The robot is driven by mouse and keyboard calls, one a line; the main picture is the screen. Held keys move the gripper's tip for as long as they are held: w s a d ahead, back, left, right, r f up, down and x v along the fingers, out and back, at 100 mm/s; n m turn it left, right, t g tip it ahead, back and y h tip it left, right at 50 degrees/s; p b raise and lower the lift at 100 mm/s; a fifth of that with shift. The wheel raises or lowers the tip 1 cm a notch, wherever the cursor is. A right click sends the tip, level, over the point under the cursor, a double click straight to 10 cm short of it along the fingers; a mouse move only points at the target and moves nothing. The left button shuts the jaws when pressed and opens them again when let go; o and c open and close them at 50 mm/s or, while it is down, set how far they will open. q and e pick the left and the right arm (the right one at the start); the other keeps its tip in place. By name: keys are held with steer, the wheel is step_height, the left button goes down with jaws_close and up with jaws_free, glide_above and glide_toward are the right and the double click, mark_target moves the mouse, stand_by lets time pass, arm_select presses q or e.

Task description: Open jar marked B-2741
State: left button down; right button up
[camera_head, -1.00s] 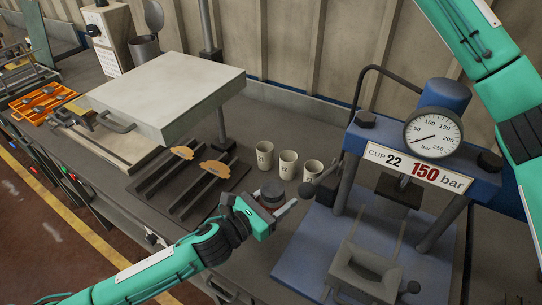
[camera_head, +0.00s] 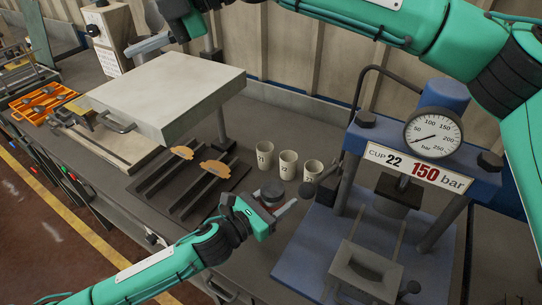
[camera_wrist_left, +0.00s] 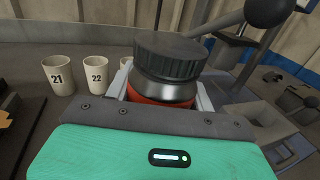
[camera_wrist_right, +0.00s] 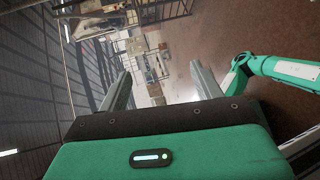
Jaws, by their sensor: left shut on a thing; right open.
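A jar with a ribbed black lid (camera_wrist_left: 170,55) and a red body (camera_wrist_left: 160,97) is between the fingers of my left gripper (camera_wrist_left: 162,88). The lid sits on top of a dark neck. No marking can be read on the jar. In the head view the jar (camera_head: 271,194) is above the bench, and my left gripper (camera_head: 275,210) is shut on it. My right gripper (camera_head: 150,44) is far from the jar, at the upper left above the pale slab. In the right wrist view its fingers (camera_wrist_right: 160,80) are apart with nothing between them.
Numbered cups (camera_head: 288,164) stand behind the jar. A blue press (camera_head: 325,235) with a gauge (camera_head: 433,133) is to the right. An orange tray (camera_head: 42,101) lies far left.

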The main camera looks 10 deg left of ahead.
step_height(320, 180, down, 8)
steer(key=s+d+f+h, duration=0.1)
steer(key=s+d+h, duration=0.1)
steer(key=h, duration=0.2)
steer(key=m+t+h, duration=0.4)
steer(key=t+h, duration=0.1)
steer(key=h, duration=0.5)
glide_above(271, 188)
step_height(271, 188, down, 18)
steer(key=shift+f, duration=0.15)
steer(key=shift+d+f, duration=0.1)
steer(key=shift+f, duration=0.25)
step_height(271, 188, down, 7)
steer(key=shift+f, duration=0.15)
